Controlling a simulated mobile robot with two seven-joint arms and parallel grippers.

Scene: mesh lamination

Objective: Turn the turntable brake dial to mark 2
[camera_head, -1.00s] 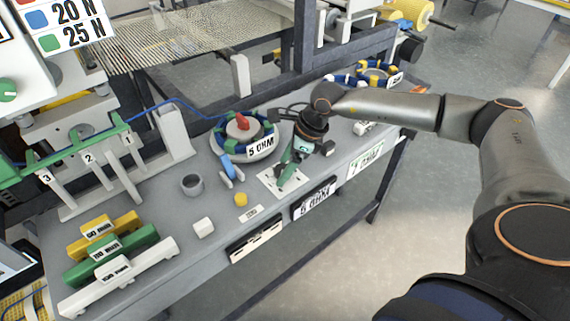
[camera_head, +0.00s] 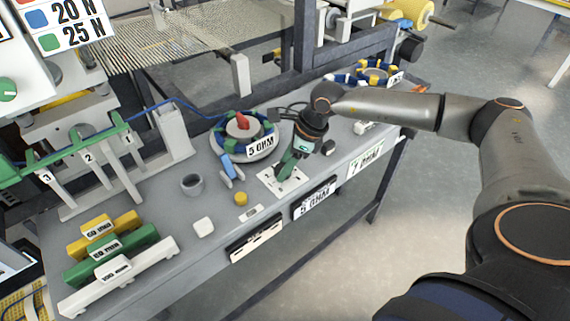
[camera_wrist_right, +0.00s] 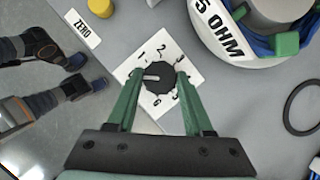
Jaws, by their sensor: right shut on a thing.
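The brake dial is a dark, many-sided knob (camera_wrist_right: 160,84) with a white pointer bar, on a white square plate with numbers (camera_wrist_right: 191,71). In the right wrist view the pointer lies toward the left, near the 1 and a little below it; the 2 is at the top of the plate. My right gripper (camera_wrist_right: 159,76) has its green fingers on either side of the knob and is shut on it. In the head view my right gripper (camera_head: 284,173) reaches down over the plate (camera_head: 270,181) and hides most of the dial. My left gripper is not in view.
A 5 OHM ring unit (camera_head: 258,152) with a red knob stands behind the plate. The bench's front edge is close.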

